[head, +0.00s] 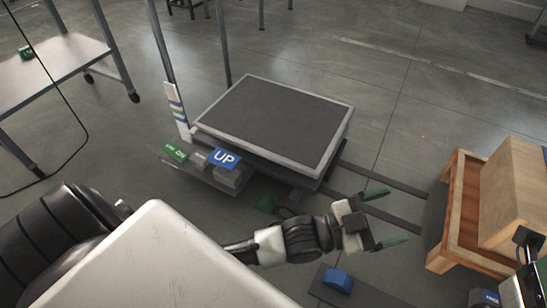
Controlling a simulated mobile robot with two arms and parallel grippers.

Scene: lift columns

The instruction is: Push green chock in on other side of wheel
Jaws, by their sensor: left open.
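A blue chock (338,279) sits on a dark strip on the floor, nearer to me. My left gripper (398,215) is open and empty, with green fingertips spread. It is right of the green chock and beyond the blue one. Part of my right arm shows at the lower right edge; its jaws are not clear.
The lift's dark platform (275,122) has a blue UP pedal (225,159) and a green pedal (175,152) at its near left. A wooden crate (462,210) with a box stands at right. A table (45,75) stands at left.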

